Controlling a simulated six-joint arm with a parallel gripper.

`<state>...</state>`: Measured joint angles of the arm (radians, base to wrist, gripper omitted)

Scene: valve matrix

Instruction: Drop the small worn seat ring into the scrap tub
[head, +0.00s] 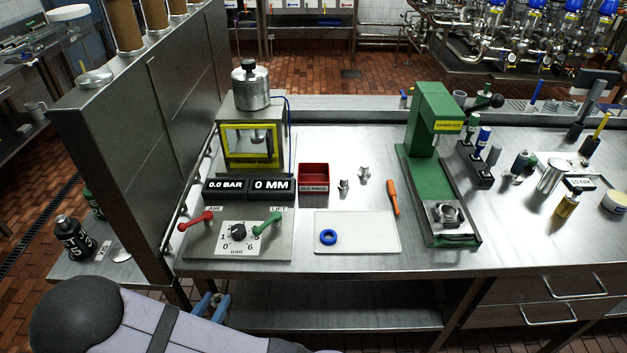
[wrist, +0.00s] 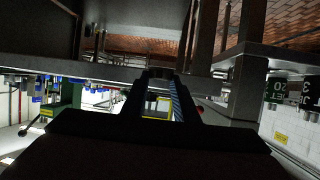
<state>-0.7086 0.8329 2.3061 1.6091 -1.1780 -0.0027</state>
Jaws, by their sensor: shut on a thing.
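My gripper (wrist: 162,82) shows in the wrist view with its two dark fingers close together. It is shut on a small dark thing (wrist: 160,73) at the fingertips; its shape is too dark to tell whether it is the worn seat ring. In the head view my arm reaches in at the bottom left, low in front of the bench, and no held ring can be made out. A small open red tub (head: 314,177) with a white label stands on the bench, right of the black displays. A blue ring (head: 328,237) lies on the left of a white tray (head: 370,232).
A fixture with red and green levers (head: 238,232) stands left of the tray. A green press (head: 433,140) stands to the right. Two small metal fittings (head: 364,173) and an orange-handled tool (head: 393,197) lie near the red tub. A tall steel partition (head: 150,130) rises on the left.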

